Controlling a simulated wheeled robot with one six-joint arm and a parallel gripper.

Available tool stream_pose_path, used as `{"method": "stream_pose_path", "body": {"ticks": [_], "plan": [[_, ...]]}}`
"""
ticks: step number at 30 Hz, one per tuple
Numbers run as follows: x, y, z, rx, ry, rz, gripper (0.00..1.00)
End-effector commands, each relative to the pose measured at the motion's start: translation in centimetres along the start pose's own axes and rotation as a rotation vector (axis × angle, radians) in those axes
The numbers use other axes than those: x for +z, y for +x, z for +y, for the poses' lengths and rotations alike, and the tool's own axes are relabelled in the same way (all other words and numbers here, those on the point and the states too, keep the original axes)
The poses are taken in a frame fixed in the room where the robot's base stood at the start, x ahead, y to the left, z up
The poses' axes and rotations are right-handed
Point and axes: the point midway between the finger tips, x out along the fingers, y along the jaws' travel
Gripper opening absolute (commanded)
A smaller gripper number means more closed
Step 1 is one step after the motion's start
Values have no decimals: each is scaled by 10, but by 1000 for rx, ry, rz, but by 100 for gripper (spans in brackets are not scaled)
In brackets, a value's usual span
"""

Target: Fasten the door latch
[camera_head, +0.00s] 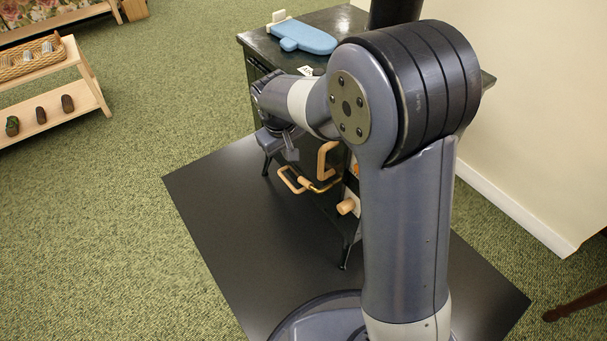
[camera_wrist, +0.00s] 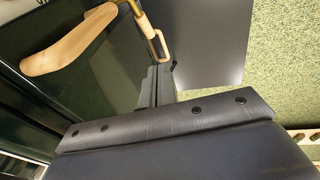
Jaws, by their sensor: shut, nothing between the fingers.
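A dark stove (camera_head: 258,52) stands on a black floor plate, partly hidden behind my arm. Its front carries an upright curved wooden handle (camera_head: 323,160) and, below it, a wooden bar handle on brass rods (camera_head: 295,181). In the wrist view a large wooden handle (camera_wrist: 75,45) is at the upper left, and a brass rod with a wooden grip (camera_wrist: 156,40) is at the top. Which of these is the door latch I cannot tell. My gripper (camera_head: 291,153) is shut and empty, just above the bar handle. Its fingers (camera_wrist: 160,80) appear just below the wooden grip; contact is unclear.
A round wooden knob (camera_head: 345,206) is lower on the stove front. A blue oven mitt (camera_head: 303,37) lies on the stove top. The black floor plate (camera_head: 240,210) is clear at left. A wooden shelf (camera_head: 60,100) stands far left; a cream wall (camera_head: 540,120) is at right.

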Motion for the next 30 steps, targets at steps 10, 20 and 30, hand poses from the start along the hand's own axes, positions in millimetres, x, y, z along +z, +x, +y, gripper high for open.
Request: {"method": "stream_pose_path", "body": {"ticks": [10,20,30], "plan": [[1,15,0,-1,1,-3,0],[2,84,-1,0,1,-3,0],[14,128,12,0,2,-1,0]]}}
